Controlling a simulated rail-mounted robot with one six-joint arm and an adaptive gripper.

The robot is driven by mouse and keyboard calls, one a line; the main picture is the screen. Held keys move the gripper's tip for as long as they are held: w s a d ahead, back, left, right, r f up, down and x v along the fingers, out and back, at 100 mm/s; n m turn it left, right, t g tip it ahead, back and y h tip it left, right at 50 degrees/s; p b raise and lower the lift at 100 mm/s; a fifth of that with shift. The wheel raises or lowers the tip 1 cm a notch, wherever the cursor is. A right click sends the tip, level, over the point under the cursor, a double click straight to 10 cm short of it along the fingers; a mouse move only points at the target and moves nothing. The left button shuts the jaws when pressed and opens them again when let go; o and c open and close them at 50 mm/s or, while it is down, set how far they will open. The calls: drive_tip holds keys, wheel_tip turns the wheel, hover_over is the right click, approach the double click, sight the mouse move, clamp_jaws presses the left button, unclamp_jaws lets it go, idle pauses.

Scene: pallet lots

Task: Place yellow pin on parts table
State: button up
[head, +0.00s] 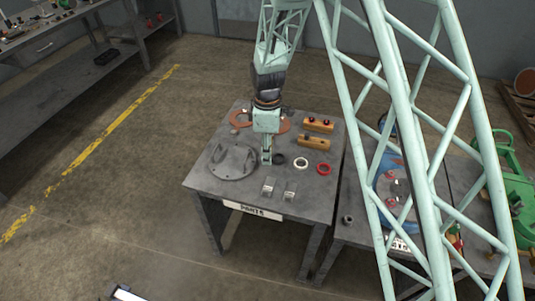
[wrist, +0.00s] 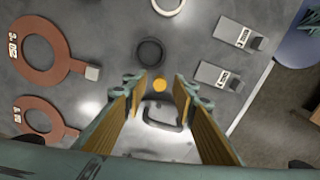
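The parts table (head: 215,195) is a grey metal table with a PARTS label on its front edge. My gripper (head: 266,158) is low over the middle of its top, pointing down. In the wrist view my gripper (wrist: 159,84) is open, with a clear gap on both sides of the round yellow end of the yellow pin (wrist: 160,85). The pin lies between the fingertips in the picture and neither finger touches it. I cannot tell its height above the table. In the head view the pin cannot be made out.
A grey round lid with a handle (head: 233,160) is left of my gripper. A black ring (wrist: 150,52), white ring (head: 301,163), red ring (head: 324,169), two brown discs, two wooden blocks (head: 314,142) and two metal brackets (head: 269,186) crowd the top. Another table adjoins at right.

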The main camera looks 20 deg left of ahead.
drive_tip(key=shift+r, duration=0.1)
wheel_tip(320, 180, up, 12)
drive_tip(key=p, duration=0.2)
drive_tip(key=shift+p, duration=0.35)
idle(0.8)
drive_tip(key=shift+r, duration=0.1)
